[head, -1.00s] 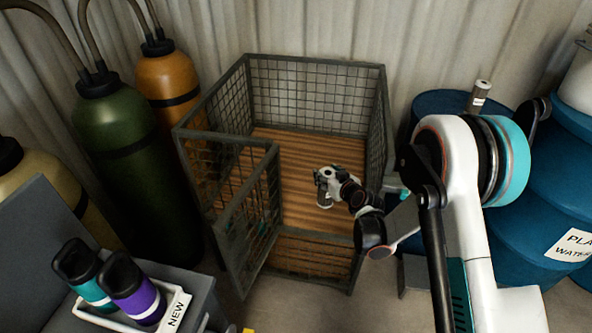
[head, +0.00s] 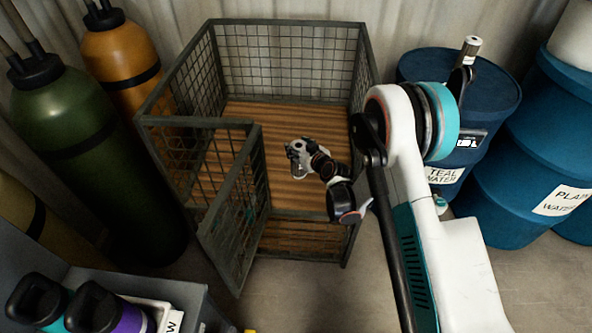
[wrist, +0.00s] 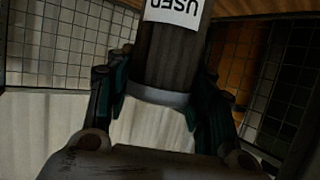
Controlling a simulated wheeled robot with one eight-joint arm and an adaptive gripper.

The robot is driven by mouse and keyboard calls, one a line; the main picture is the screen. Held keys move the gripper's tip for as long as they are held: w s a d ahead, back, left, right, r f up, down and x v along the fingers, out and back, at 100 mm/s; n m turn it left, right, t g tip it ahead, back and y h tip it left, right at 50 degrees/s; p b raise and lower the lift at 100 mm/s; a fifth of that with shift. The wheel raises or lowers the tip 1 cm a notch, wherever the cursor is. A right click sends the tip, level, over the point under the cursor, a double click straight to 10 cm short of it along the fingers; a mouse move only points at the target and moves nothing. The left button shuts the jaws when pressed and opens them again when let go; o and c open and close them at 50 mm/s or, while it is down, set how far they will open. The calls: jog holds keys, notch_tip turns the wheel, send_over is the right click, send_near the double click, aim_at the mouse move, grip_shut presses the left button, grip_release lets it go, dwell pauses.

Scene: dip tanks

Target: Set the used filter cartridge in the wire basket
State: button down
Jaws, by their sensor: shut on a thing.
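The wire basket (head: 290,23) stands against the back wall, with dark mesh sides, a wooden slat floor and its front gate swung outward. My gripper (head: 298,165) is inside the basket's outline, reaching in from the right. It is shut on the used filter cartridge (wrist: 172,55), a dark ribbed cylinder with a pale end rim and a white "USED" label, held between both fingers in the wrist view. In the head view only a small grey part of the cartridge (head: 298,174) shows under the gripper. I cannot tell whether it touches the slats.
Blue drums (head: 520,165) labelled "teal water" and "plain water" stand right; a small grey cylinder (head: 470,48) shows above the teal water drum. Green (head: 85,150) and orange (head: 120,60) gas cylinders stand left. Two dark-capped bottles sit in a white tray (head: 165,310), front left.

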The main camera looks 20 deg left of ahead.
aim_at(298, 170)
notch_tip(298, 170, down, 12)
jog(key=b, duration=0.3)
jog(key=shift+r+b, duration=0.15)
jog(key=shift+b, duration=0.15)
jog(key=c, duration=0.7)
grip_release()
jog(key=shift+c, duration=0.2)
jog(key=shift+s, duration=0.1)
